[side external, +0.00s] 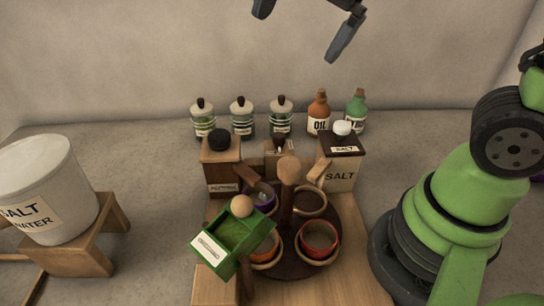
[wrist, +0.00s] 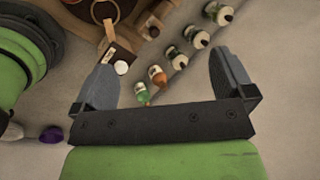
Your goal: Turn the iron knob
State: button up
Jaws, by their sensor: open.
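A dark round knob (side external: 219,139) sits on top of a brown wooden box (side external: 222,172) left of centre; by its dark colour it looks like the iron one, but I cannot confirm the material. A white knob (side external: 342,128) tops the salt box (side external: 340,165), and also shows in the wrist view (wrist: 121,67). A pale wooden knob (side external: 242,206) is on a tilted green box (side external: 232,237). My gripper (side external: 302,32) is open and empty, high above the back of the counter, apart from all the knobs. Its spread fingers also show in the wrist view (wrist: 165,68).
A round dark rack (side external: 292,262) with a central post holds several small bowls. Jars (side external: 242,118), an orange oil bottle (side external: 318,112) and a green bottle (side external: 355,112) line the back. A white salt-water bucket (side external: 45,190) stands on a wooden stand at left. The counter between is bare.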

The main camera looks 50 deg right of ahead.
jog(key=s+d+n+t, duration=0.1)
jog(key=s+n+t, duration=0.2)
jog(key=s+n, duration=0.6)
jog(key=shift+s+d+f+n, duration=0.2)
jog(key=shift+s+d+n, duration=0.15)
jog(key=shift+n, duration=0.45)
jog(key=shift+s+f+n, duration=0.1)
jog(key=shift+s+n, duration=0.1)
jog(key=shift+n, duration=0.2)
jog(key=c, duration=0.4)
jog(key=shift+w+n, duration=0.25)
jog(key=shift+n, duration=0.05)
jog(key=shift+c, duration=0.9)
jog(key=n+g+h, duration=0.2)
jog(key=n+g, duration=0.5)
jog(key=n, duration=0.8)
send_over(218, 134)
notch_tip(218, 134, down, 9)
jog(key=shift+r, duration=0.1)
notch_tip(218, 134, down, 9)
jog(key=shift+f, duration=0.15)
